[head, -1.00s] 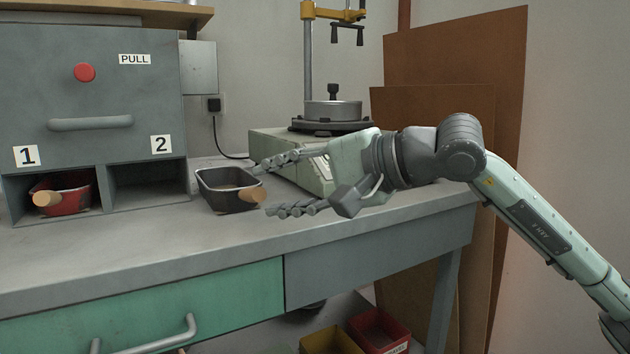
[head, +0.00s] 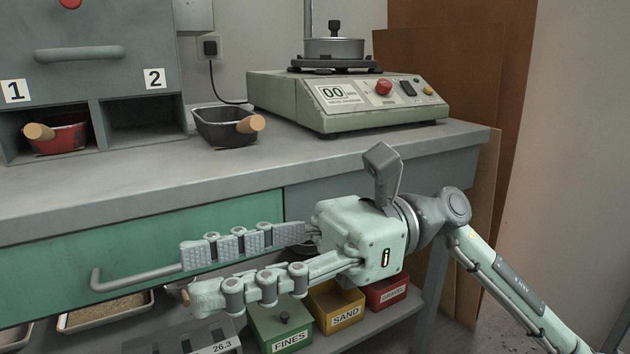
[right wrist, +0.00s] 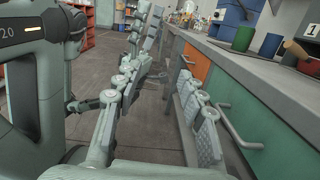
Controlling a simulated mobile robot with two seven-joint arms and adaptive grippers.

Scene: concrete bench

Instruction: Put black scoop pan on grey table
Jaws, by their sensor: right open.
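The black scoop pan (head: 222,128) with a wooden handle stands upright on the grey table (head: 120,189), to the right of compartment 2 and left of the green scale machine. Nothing holds it. My right gripper (head: 187,276) is open and empty, in front of the table's edge and below the top, close to the green drawer. In the right wrist view its fingers (right wrist: 165,120) are apart with nothing between them. My left gripper is not identifiable in the head view.
A red scoop pan (head: 62,138) sits in compartment 1; compartment 2 (head: 140,120) is empty. The green machine (head: 345,103) stands at the back right. The green drawer handle (head: 135,280) juts out. Bins (head: 335,306) sit on a lower shelf. The front tabletop is clear.

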